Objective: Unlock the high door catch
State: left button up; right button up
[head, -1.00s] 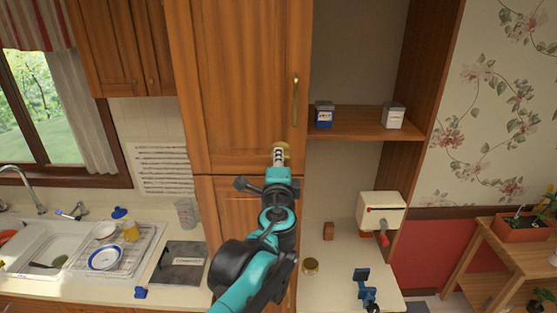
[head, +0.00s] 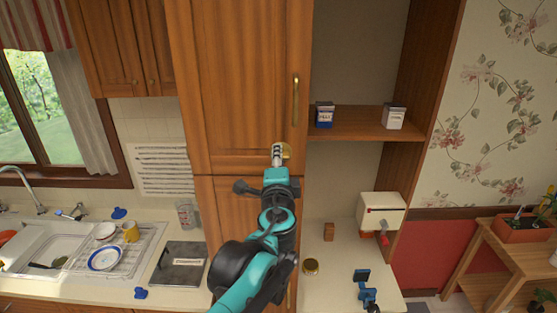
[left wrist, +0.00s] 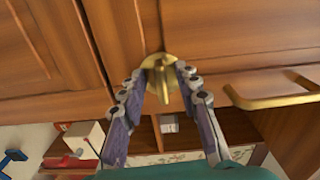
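The brass door catch (head: 287,152) sits on the tall wooden cupboard, near the seam between the upper door (head: 235,80) and lower door (head: 238,215). In the left wrist view it is a round brass plate with a narrow turn piece (left wrist: 162,88) standing out. My left gripper (head: 278,150) is at the catch and partly hides it in the head view. In the left wrist view its fingers (left wrist: 161,74) are apart, one on each side of the turn piece, with gaps visible beside it. Whether the tips touch the plate, I cannot tell. My right gripper is not in view.
A brass bar handle (head: 296,101) is on the upper door, close to the catch. An open shelf (head: 358,122) with two small boxes is to the right.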

pick_arm(q)
jog(key=shift+s, duration=0.1)
jog(key=s, duration=1.2)
jog(key=shift+w, duration=0.1)
jog(key=s+a+f+n+g+y+b, duration=0.1)
jog(key=s+a+f+n+g+b, duration=0.15)
jog(key=a+f+b, duration=0.6)
jog(key=s+a+f+n+g+y+b, duration=0.1)
jog(key=a+f+n+g+y+b, duration=0.2)
jog(key=f, duration=1)
jog(key=s+a+f+n+g+b, duration=0.15)
jog(key=a+f+n+b, duration=0.35)
jog(key=f, duration=0.5)
jog(key=s+f+n+g+h+b, duration=0.2)
jog(key=s+f+b, duration=0.3)
jog(key=f, duration=0.7)
jog(key=s+f+n+g+h+b, duration=0.2)
jog(key=s+f+n+b, duration=0.2)
jog(key=f, duration=0.9)
jog(key=s+b, duration=0.2)
jog(key=b, duration=0.1)
jog(key=shift+s+a+f+b, duration=0.15)
jog(key=shift+a+f+b, duration=0.15)
jog(key=shift+a+b, duration=0.1)
